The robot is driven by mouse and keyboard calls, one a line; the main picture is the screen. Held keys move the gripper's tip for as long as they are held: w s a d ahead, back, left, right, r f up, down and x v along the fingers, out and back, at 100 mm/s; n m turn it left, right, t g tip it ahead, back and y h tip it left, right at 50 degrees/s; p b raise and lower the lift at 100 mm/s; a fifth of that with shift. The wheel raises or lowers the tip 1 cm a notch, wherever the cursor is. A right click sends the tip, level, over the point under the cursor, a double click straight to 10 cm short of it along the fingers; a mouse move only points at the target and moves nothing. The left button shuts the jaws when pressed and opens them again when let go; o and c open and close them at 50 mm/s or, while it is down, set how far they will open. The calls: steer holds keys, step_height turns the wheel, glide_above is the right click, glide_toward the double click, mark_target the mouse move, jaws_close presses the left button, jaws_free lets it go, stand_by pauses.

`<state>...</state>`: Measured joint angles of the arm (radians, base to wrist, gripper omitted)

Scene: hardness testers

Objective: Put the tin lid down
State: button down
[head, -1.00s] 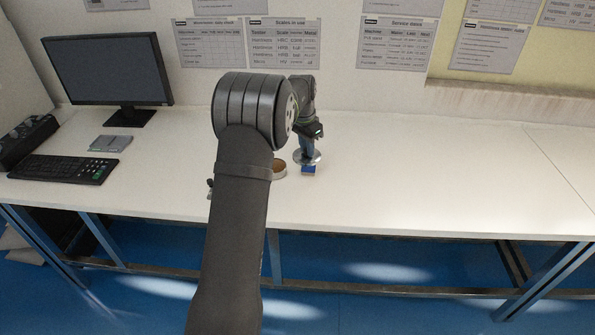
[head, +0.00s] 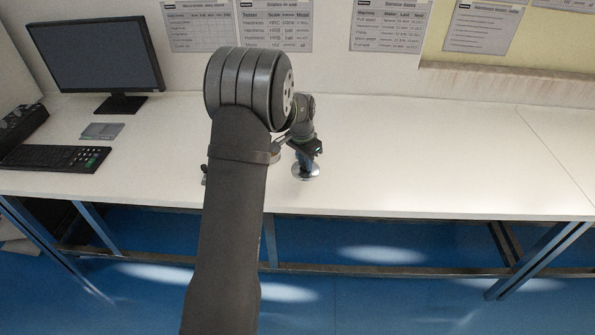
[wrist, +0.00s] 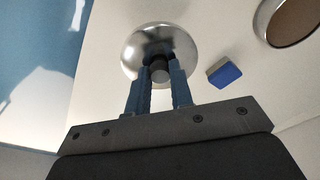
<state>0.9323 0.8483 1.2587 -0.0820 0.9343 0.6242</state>
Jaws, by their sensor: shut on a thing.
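The tin lid is a shiny round metal disc with a dark knob. It shows at the top middle of the wrist view (wrist: 137,50) and below my gripper in the head view (head: 313,173). My gripper (wrist: 160,70) has its two blue fingers shut on the knob; it also shows in the head view (head: 304,163). The lid is over the white table near its front edge; I cannot tell whether it touches the top. The open tin (wrist: 292,22) stands apart, at the top right of the wrist view, mostly hidden by my arm in the head view.
A monitor (head: 95,55), keyboard (head: 50,157) and grey pad (head: 102,131) are at the table's left. The table (head: 430,155) is clear to the right.

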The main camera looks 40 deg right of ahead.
mark_target(297, 165)
steer(key=w, duration=0.1)
steer(key=w+f, duration=0.2)
steer(key=shift+a, duration=0.25)
steer(key=shift+f, duration=1.95)
steer(key=c, duration=1.3)
jaws_free()
steer(key=shift+f, duration=0.15)
steer(key=r, duration=0.4)
steer(key=a+r, duration=0.1)
steer(key=r, duration=0.7)
steer(key=shift+a+r, duration=0.15)
steer(key=shift+a, duration=0.1)
